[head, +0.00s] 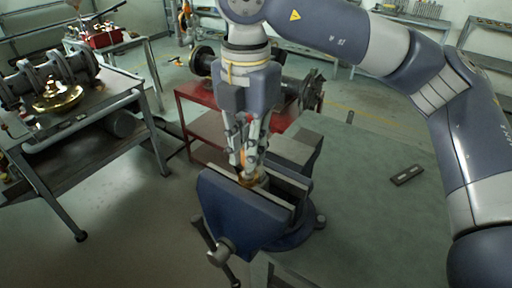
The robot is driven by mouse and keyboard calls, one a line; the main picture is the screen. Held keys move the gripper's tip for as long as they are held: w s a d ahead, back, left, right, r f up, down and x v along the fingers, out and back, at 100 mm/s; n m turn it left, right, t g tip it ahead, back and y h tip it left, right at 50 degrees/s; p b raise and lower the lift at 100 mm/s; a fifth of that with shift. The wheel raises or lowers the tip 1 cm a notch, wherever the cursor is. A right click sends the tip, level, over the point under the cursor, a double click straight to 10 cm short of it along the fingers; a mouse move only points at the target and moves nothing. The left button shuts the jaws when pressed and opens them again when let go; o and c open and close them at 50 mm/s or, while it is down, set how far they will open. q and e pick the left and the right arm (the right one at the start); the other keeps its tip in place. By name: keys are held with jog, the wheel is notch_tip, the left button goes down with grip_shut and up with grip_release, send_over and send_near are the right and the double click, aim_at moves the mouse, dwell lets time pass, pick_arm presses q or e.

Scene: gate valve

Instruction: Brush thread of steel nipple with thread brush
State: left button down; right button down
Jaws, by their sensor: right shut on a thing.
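My right gripper (248,174) points down over the blue bench vise (240,211). It is shut on a small brownish thing, which looks like the thread brush (250,183); the fingers hide most of it. Its lower end is at the top of the vise jaws, and I cannot tell whether it touches anything there. I cannot make out the steel nipple; the fingers and vise jaws may hide it. My left gripper is not in view.
The vise sits on a green-grey bench (365,215), mostly clear, with a small dark flat block (407,175) at right. A red stand (195,95) with dark valve parts is behind. A cart (100,135) at left carries a valve body and a brass part (58,98).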

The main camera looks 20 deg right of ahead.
jog(key=shift+w+a, duration=0.3)
jog(key=shift+w, duration=0.45)
jog(key=shift+s+a, duration=0.1)
jog(key=shift+a, duration=0.15)
jog(key=shift+s+a, duration=0.25)
jog(key=shift+a, duration=0.55)
notch_tip(320, 180, up, 6)
jog(key=p, duration=0.3)
